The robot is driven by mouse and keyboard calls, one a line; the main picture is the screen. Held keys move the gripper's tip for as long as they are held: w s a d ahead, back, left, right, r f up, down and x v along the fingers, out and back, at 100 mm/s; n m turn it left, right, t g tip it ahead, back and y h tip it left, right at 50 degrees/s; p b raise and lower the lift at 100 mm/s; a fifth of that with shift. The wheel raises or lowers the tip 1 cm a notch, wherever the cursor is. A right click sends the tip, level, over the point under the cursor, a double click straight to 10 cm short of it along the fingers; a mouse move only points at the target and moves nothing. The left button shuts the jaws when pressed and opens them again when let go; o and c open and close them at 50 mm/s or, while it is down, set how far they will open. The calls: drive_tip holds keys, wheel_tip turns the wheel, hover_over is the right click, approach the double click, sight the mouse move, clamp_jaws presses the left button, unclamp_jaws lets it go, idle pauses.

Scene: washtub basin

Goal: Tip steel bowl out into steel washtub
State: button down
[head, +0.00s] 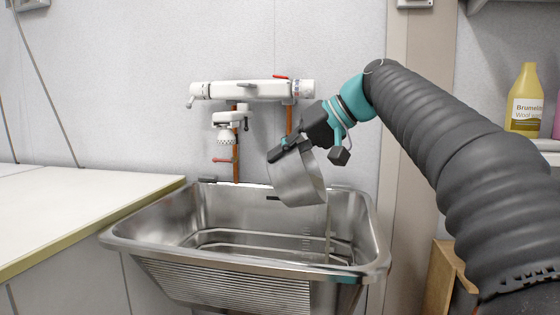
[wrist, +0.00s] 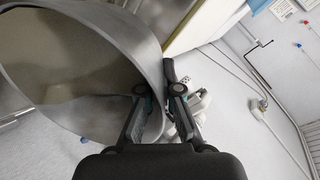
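The steel bowl (head: 297,182) hangs above the steel washtub (head: 376,240), tipped steeply with its lower edge toward the right. My gripper (head: 285,148) is shut on the bowl's upper rim. In the wrist view my gripper's fingers (wrist: 168,92) pinch the bowl wall, and the bowl (wrist: 150,38) fills the upper left. A dull grey-brown surface shows inside it, and I cannot tell if that is liquid or bare metal. A thin pale streak, like a liquid stream, runs from the bowl's low edge down into the washtub. The washtub's floor is partly hidden by its front wall.
A white wall tap unit (head: 250,90) with copper pipes is behind the washtub. A pale counter (head: 80,205) adjoins on the left. A yellow bottle (head: 524,100) stands on a shelf at the right. The space directly below the bowl is open.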

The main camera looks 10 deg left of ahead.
drive_tip(key=shift+d+r+y+b, duration=0.45)
drive_tip(key=shift+d+y+b, duration=0.3)
drive_tip(key=shift+b, duration=0.3)
drive_tip(key=shift+d+r+y+b, duration=0.3)
drive_tip(key=shift+y, duration=0.15)
drive_tip(key=shift+s, duration=0.1)
idle(0.7)
